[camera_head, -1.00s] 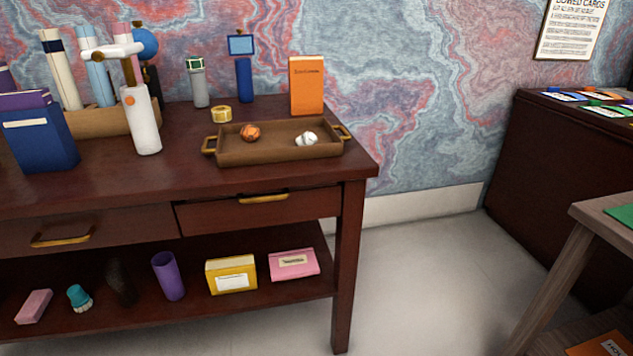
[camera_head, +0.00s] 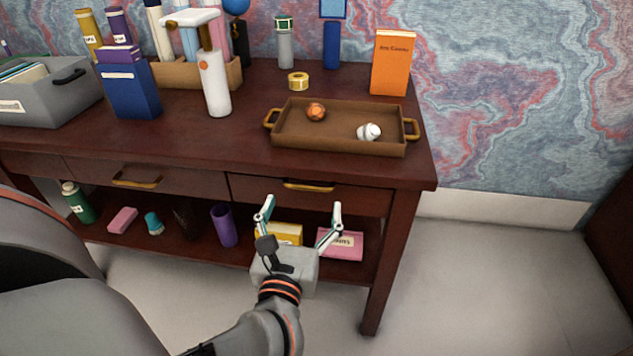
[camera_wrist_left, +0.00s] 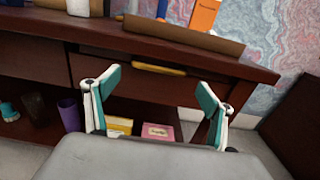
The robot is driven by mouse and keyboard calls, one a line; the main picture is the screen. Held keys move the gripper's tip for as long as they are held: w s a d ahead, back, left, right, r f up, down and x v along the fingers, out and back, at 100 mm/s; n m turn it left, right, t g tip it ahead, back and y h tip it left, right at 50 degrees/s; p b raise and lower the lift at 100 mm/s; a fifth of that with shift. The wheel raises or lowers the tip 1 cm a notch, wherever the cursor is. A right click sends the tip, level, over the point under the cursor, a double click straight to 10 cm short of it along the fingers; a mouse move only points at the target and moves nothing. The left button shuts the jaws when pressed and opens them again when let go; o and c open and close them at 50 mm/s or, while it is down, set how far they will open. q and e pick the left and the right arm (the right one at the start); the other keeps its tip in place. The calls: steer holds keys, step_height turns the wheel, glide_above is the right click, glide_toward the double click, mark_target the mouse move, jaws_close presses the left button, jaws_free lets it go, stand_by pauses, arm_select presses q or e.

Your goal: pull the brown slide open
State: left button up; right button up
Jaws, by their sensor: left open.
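The desk has two dark brown drawers in its front, each with a brass handle. The right drawer (camera_head: 345,199) has its handle (camera_head: 308,185) near its top edge. The left drawer (camera_head: 185,179) has its handle (camera_head: 136,182) on its front. Both look closed or nearly so. My left gripper (camera_head: 302,208) is open and empty, in front of the right drawer. Its fingers are spread around the handle's line but apart from it. In the left wrist view the handle (camera_wrist_left: 158,70) shows between and beyond the two fingertips. My right gripper is not in view.
The lower shelf holds a purple cup (camera_head: 223,226), a yellow box (camera_head: 289,233) and a pink box (camera_head: 342,246). Open floor (camera_head: 470,290) lies to the right.

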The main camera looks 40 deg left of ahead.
mark_target(308, 186)
arm_select(q)
steer(key=shift+x, duration=3.2)
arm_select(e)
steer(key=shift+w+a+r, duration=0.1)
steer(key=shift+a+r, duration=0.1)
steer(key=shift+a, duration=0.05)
